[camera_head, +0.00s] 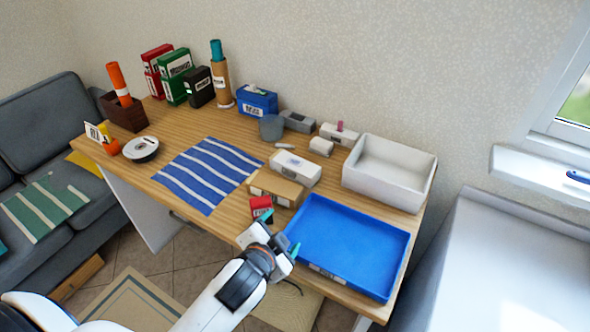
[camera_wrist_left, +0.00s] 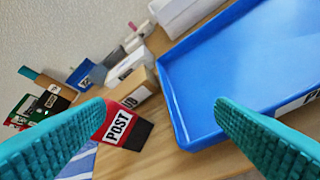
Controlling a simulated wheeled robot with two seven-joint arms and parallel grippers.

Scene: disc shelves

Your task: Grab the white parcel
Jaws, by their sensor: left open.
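My left gripper (camera_head: 281,233) is open and empty near the table's front edge, apart from the parcel and on the near side of the brown box. In the left wrist view its two teal fingers (camera_wrist_left: 160,106) are wide apart. My right gripper is not in view.
A small red box (camera_head: 260,207) is beside my left gripper; it also shows in the left wrist view (camera_wrist_left: 121,126). A blue tray (camera_head: 385,294) is to the right, with a white bin (camera_head: 388,197) behind it. A striped mat (camera_head: 207,174) lies left.

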